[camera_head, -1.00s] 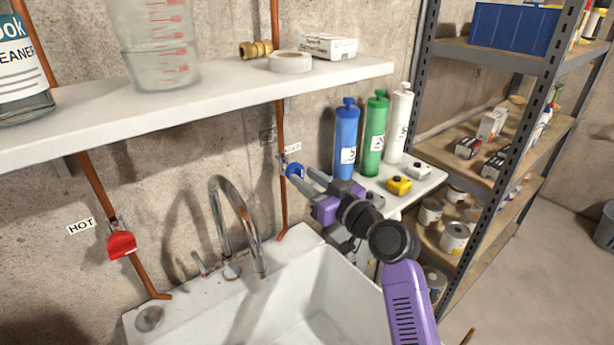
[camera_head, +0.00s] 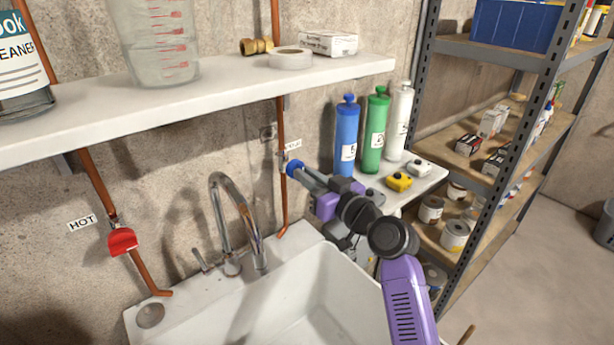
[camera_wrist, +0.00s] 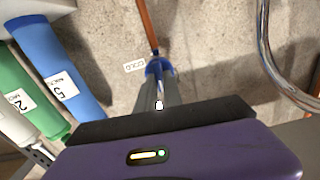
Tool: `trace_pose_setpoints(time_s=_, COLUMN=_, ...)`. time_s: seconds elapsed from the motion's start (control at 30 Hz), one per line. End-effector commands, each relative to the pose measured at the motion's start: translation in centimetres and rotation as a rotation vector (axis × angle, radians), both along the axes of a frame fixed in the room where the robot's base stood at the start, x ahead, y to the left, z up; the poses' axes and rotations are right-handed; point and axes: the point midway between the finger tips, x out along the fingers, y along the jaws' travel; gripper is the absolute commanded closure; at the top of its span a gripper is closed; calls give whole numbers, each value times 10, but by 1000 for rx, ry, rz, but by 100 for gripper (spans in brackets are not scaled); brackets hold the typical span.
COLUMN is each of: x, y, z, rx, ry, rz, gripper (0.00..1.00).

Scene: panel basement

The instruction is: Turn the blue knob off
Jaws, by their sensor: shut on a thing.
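The blue knob (camera_head: 293,168) is on the copper pipe on the wall, to the right of the faucet, beside a small white label. My gripper (camera_head: 298,172) reaches it from the right, with its fingers shut on the knob. In the wrist view the blue knob (camera_wrist: 157,67) shows around the fingertips (camera_wrist: 159,80), next to a label reading COLD. The fingers hide part of the knob, and its exact turn angle is hard to tell.
A red knob (camera_head: 122,241) is on the left pipe by a HOT label. The faucet (camera_head: 238,220) and white sink (camera_head: 290,290) are below. A white shelf (camera_head: 220,92) is above. Blue, green and white cylinders (camera_head: 375,132) stand right of the knob.

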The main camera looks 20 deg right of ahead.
Motion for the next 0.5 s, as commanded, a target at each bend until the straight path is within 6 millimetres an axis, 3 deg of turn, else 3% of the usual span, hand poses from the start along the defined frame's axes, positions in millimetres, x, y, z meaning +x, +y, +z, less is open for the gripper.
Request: trace_pose_setpoints(time_s=0.5, x=1, y=-2, z=0, rx=409, ry=133, rz=-1, gripper=100)
